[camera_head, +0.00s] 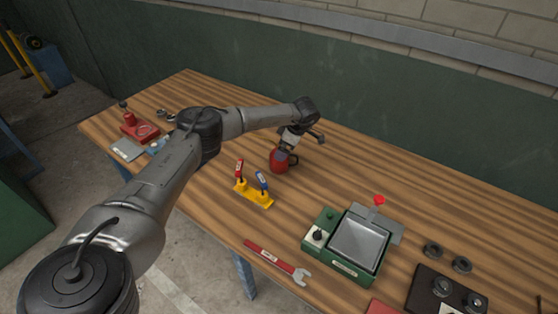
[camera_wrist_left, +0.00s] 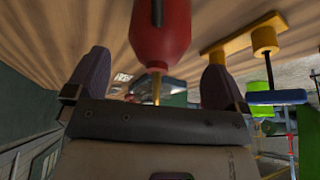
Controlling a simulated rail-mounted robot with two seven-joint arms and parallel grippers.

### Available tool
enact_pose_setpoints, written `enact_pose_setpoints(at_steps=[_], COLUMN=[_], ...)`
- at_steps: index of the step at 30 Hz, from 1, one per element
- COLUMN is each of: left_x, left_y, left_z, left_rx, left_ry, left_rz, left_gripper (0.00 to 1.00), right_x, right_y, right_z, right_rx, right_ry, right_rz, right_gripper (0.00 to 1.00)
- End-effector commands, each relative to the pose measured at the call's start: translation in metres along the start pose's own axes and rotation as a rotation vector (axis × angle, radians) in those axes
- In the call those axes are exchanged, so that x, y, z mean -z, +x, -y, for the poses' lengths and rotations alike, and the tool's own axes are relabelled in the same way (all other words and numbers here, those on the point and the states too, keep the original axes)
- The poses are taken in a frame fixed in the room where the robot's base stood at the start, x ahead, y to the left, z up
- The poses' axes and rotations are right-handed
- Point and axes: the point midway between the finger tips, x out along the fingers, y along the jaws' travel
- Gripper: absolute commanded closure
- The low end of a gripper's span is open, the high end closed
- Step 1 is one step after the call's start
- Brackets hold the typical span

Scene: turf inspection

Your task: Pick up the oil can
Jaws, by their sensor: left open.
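The red oil can (camera_head: 278,164) stands on the wooden bench, with a dark handle on its right side. My left gripper (camera_head: 288,150) comes down from above and behind it and covers its upper part in the head view. In the left wrist view, the oil can (camera_wrist_left: 160,38) shows as a red body with a thin brass spout, between the two spread dark fingers of my left gripper (camera_wrist_left: 157,68). The gripper is open, with a visible gap on each side of the spout. I cannot tell whether a finger touches the can. My right gripper is not in view.
A yellow stand (camera_head: 254,194) with a red and a blue handle is close in front of the can. A green device (camera_head: 350,242) with a grey tray is to the right. A red wrench (camera_head: 275,261) lies near the front edge. Bench space behind the can is clear.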

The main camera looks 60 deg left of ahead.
Motion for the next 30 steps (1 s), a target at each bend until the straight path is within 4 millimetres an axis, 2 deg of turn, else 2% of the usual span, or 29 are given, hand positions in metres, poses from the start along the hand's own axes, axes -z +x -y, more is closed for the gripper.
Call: enact_pose_setpoints(at_steps=[10,18,30], left_x=[-0.001,0.000,-0.001], left_y=[0.043,0.047,0.046], left_z=[-0.001,-0.001,-0.001], left_rx=[0.001,0.001,0.001], left_ry=[0.000,0.000,0.000], left_rz=[-0.002,-0.001,-0.001], left_gripper=[0.00,0.00,0.38], right_x=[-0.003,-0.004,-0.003], right_y=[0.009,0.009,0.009], right_z=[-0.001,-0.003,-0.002], right_rx=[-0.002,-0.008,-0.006], right_ry=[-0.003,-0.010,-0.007], right_rz=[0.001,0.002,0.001], right_gripper=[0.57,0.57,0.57])
